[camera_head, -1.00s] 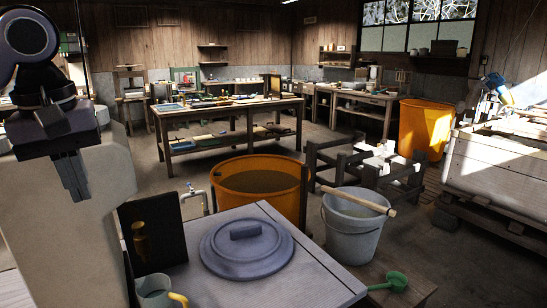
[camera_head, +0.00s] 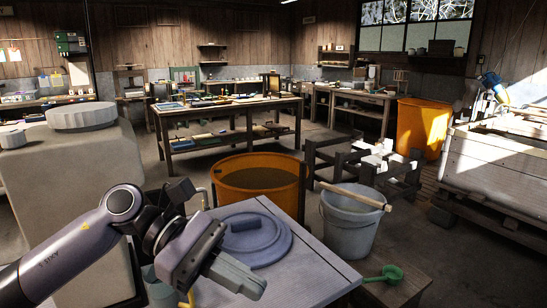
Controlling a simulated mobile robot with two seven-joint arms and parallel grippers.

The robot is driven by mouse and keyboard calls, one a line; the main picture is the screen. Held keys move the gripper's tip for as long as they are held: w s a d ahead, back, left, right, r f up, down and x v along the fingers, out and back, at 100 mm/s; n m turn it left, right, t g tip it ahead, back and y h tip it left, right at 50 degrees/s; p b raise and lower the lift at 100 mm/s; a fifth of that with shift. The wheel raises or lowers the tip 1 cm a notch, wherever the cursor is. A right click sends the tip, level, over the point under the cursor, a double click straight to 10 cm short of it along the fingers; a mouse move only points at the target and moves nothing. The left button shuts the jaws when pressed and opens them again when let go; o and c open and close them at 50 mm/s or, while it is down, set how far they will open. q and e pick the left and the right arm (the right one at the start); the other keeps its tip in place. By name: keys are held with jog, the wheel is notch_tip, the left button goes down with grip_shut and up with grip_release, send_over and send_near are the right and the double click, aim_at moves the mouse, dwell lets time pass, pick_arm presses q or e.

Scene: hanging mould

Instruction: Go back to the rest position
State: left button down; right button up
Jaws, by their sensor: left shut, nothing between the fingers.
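My left gripper (camera_head: 236,277) is at the lower left of the head view. Its arm comes in from the left edge and its fingers are closed together with nothing between them. It shows in front of the near table's left part, and overlaps the left edge of the round grey lid (camera_head: 246,240) in the picture. I cannot tell whether it touches anything. My right gripper is not in view.
The near table (camera_head: 312,272) has a grey cup (camera_head: 160,292) partly hidden behind my arm. An orange tub (camera_head: 258,180) stands behind it. A grey bucket (camera_head: 349,222) with a stick across it and a green scoop (camera_head: 385,274) are on the right.

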pick_arm(q)
jog(key=w+a+f+m+t+y, duration=0.2)
jog(key=a+f+m+t, duration=0.2)
jog(key=f+m+t, duration=0.65)
jog(key=w+a+f+m+t+y, duration=0.1)
jog(key=w+a+f+m+t, duration=0.15)
jog(key=f+m+t, duration=0.75)
jog(key=s+a+f+n+g+y, duration=0.3)
jog(key=s+a+f+y, duration=0.1)
jog(key=s+f, duration=0.4)
jog(key=s+a+f+n+g+y, duration=0.3)
jog(key=s+a+f, duration=0.3)
jog(key=s+f, duration=0.2)
jog(key=shift+f+y, duration=0.4)
jog(key=shift+f, duration=0.1)
jog(key=shift+n, duration=0.25)
